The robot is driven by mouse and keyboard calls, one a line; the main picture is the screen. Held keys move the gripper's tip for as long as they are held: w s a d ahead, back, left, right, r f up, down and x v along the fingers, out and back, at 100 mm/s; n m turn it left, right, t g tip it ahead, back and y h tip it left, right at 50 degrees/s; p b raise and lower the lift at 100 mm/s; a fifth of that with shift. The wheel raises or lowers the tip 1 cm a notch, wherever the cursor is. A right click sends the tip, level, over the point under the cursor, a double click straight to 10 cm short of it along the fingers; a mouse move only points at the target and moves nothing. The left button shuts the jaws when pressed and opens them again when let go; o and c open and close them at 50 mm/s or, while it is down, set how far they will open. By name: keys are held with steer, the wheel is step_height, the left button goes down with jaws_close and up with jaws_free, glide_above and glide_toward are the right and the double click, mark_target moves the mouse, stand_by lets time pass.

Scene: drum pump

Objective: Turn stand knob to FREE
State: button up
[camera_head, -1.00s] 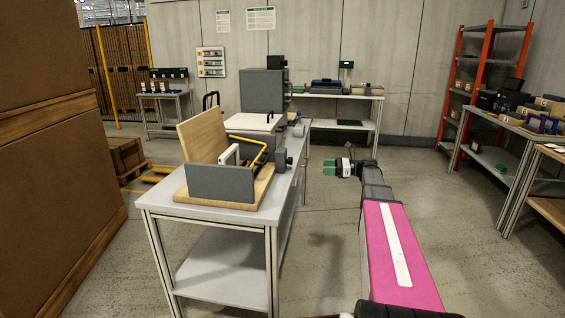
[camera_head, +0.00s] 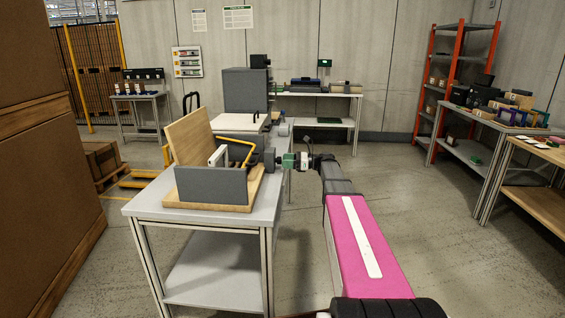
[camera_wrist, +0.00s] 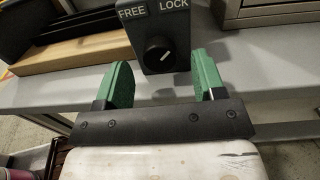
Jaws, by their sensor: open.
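The stand knob (camera_wrist: 157,52) is a round black knob on a grey box (camera_wrist: 140,28) labelled FREE on the left and LOCK on the right. A small white mark shows toward the knob's lower right; its exact pointing is hard to read. My gripper (camera_wrist: 163,78) is open, with one green finger to the left of the knob and the other to its right in the picture. Both fingers are apart from the knob, and nothing is between them. In the head view my gripper (camera_head: 288,161) is at the right side of the stand (camera_head: 212,186), close to the grey box (camera_head: 269,160).
The stand rests on a grey table (camera_head: 200,217) and has an upright wooden board (camera_head: 188,138) and a yellow handle (camera_head: 248,152). A grey cabinet (camera_head: 245,90) stands behind. Open floor lies to the right, before a side table (camera_head: 500,128) and an orange shelf (camera_head: 430,80).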

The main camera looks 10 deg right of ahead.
steer(key=shift+x, duration=1.05)
steer(key=c, duration=0.9)
